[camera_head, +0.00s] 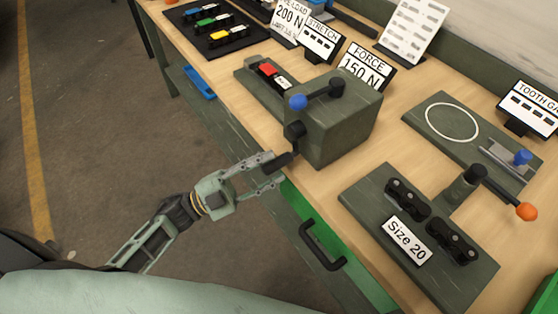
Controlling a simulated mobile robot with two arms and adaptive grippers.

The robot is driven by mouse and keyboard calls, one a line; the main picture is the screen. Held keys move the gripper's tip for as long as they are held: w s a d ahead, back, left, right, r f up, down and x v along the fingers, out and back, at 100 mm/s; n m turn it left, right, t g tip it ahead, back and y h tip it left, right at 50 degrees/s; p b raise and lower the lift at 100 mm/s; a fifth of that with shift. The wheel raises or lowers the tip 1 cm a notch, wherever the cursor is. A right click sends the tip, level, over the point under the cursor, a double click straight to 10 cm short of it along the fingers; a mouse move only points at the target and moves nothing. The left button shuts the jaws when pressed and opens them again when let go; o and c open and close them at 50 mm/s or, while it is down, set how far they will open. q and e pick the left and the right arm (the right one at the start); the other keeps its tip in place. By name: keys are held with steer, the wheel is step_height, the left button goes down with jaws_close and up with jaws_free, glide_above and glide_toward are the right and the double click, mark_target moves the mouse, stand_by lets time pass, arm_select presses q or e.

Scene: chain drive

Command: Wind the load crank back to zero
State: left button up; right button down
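The load crank (294,133) is a black arm on the near side of a grey-green box (335,125). Its black handle (281,162) sticks out low toward the left. My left gripper (275,169) reaches in from the left, with one finger above and one below the handle. The fingers look spread, with the handle's end between them; I see no clear grip on it. A force sign (366,67) behind the box reads 150 N. My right gripper is not in view.
A Size 20 fixture (372,195) with an orange-knobbed lever (525,211) stands at the right. A drawer handle (322,247) juts from the bench front. The floor side is clear.

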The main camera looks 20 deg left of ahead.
arm_select(q)
steer(key=shift+x, duration=1.2)
steer(key=shift+f, duration=0.1)
jaws_close()
